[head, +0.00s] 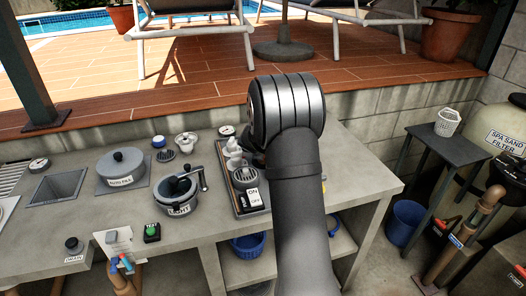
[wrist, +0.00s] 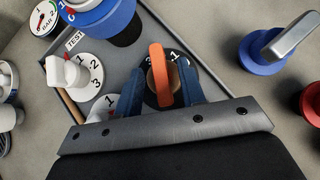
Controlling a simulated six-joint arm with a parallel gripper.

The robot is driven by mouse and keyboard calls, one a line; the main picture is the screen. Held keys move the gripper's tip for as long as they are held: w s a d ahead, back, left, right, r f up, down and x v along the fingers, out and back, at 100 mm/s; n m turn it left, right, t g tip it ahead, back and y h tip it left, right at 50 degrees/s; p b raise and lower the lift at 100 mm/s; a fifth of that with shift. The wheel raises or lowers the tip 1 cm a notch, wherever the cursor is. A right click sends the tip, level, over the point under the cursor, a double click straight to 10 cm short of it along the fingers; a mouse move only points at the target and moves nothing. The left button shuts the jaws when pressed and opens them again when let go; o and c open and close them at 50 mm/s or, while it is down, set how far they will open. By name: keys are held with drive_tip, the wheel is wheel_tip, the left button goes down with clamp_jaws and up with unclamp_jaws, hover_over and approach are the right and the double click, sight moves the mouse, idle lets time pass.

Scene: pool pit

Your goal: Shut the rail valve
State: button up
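In the wrist view an orange lever handle (wrist: 160,74) stands on a round black dial with white numbers, in a grey tray (wrist: 200,52). The blue fingers of my gripper (wrist: 162,88) are on either side of this handle, with what looks like a gap on each side. My gripper appears open around it. No label reading "rail" can be read, so I cannot tell which valve is the rail valve. In the head view my arm hides the gripper and the handle.
In the wrist view, a white knob (wrist: 66,74) and a blue fitting (wrist: 98,16) crowd the left; a blue valve with a grey lever (wrist: 270,52) and a red one (wrist: 312,102) stand right.

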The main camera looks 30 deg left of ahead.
clamp_jaws()
drive_tip(key=shift+a+m+h, duration=0.1)
drive_tip(key=shift+m+h, duration=0.2)
drive_tip(key=shift+a+m+h, duration=0.1)
drive_tip(key=shift+m+h, duration=0.6)
drive_tip(key=shift+m, duration=0.2)
drive_tip(key=m+h, duration=0.2)
drive_tip(key=m, duration=0.1)
drive_tip(key=m+h, duration=0.1)
drive_tip(key=shift+a, duration=0.25)
drive_tip(key=m+g+h, duration=0.1)
drive_tip(key=m+h, duration=0.1)
drive_tip(key=m, duration=0.1)
drive_tip(key=m+g+h, duration=0.1)
drive_tip(key=m+h, duration=0.1)
drive_tip(key=m, duration=0.1)
drive_tip(key=shift+w+a+m+g, duration=0.2)
drive_tip(key=shift+m+g, duration=0.1)
drive_tip(key=shift+g, duration=0.1)
